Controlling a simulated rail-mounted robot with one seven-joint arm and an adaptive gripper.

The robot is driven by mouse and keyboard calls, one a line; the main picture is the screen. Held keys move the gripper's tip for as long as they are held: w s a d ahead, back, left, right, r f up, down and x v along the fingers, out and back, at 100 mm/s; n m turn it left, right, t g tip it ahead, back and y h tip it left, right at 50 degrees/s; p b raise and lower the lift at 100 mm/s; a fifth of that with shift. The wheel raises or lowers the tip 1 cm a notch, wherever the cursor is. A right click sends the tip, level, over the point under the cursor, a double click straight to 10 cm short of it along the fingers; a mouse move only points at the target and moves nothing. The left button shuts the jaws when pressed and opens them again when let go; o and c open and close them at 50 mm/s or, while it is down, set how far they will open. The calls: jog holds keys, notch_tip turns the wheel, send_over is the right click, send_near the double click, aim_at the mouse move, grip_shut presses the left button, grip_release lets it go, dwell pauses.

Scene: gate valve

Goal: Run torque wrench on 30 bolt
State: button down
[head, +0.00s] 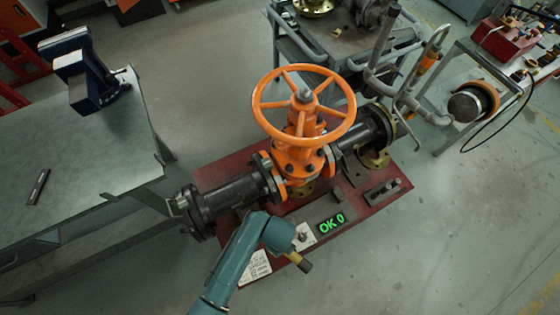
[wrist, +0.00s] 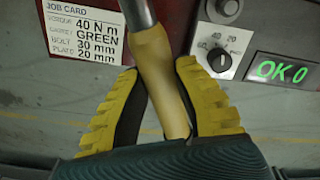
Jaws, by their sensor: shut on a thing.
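My gripper (wrist: 158,72) has yellow ridged fingers on both sides of the yellow handle of the torque wrench (wrist: 153,50), shut on it. The wrench's grey shaft runs up out of the wrist view, so its head is hidden there. In the head view the orange gate valve (head: 300,150) has a handwheel on top and bolted flanges at both sides. Which bolt is the 30 one cannot be told. The job card (wrist: 88,35) reads torque 40 N m, gasket green, bolt 30 mm, plate 20 mm. A dial (wrist: 219,60) has marks including 20, 40 and 60. The green display (wrist: 282,70) reads OK 0.
The valve stands on a red base (head: 225,172). A grey bench (head: 90,150) with a blue vise (head: 82,75) is at left. A cart (head: 335,45) and a table with a red toolbox (head: 508,38) stand behind and right. Open floor lies at lower right.

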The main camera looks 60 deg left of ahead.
jog(key=shift+w, duration=0.1)
jog(key=shift+r+p, duration=0.2)
jog(key=shift+p, duration=0.1)
jog(key=shift+f, duration=0.15)
jog(key=shift+f+b, duration=1.05)
jog(key=shift+f, duration=0.9)
jog(key=shift+f+b, duration=0.9)
jog(key=shift+f, duration=1)
jog(key=shift+r+p, duration=0.25)
jog(key=shift+p, duration=0.6)
